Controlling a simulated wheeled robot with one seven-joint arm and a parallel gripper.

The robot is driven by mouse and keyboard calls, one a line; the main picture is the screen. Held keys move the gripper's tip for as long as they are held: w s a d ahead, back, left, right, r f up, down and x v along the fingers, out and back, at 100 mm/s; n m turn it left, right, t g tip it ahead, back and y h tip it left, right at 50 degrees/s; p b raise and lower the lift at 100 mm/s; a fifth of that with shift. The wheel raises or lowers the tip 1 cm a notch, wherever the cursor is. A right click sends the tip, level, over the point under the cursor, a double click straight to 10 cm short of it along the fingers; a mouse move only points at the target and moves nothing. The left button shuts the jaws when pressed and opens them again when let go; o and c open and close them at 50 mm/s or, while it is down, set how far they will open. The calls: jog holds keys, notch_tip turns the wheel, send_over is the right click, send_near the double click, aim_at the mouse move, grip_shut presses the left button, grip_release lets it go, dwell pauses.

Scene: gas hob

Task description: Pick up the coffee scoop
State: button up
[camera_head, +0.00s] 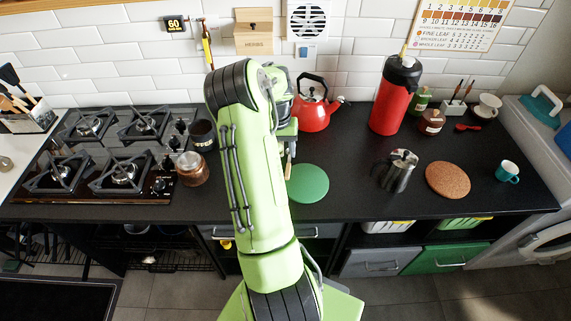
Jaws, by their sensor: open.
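A small red scoop (467,128), which looks like the coffee scoop, lies on the black counter at the back right, in front of a white dripper (487,106). My arm rises through the middle of the view and hides part of the counter. My gripper (288,168) is partly hidden behind the arm, above the counter by a green round mat. It is open, with nothing seen in it, and is well to the left of the scoop.
A red kettle (314,112), red flask (392,98), moka pot (398,171) and brown jar (431,122) stand between gripper and scoop. A cork mat (447,180) and teal mug (507,171) are at right. The gas hob (108,160) is left.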

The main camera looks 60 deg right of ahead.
aim_at(287, 173)
jog(key=f, duration=0.7)
jog(key=s+f+b, duration=0.1)
jog(key=f, duration=0.2)
jog(key=shift+d+f, duration=0.35)
grip_shut()
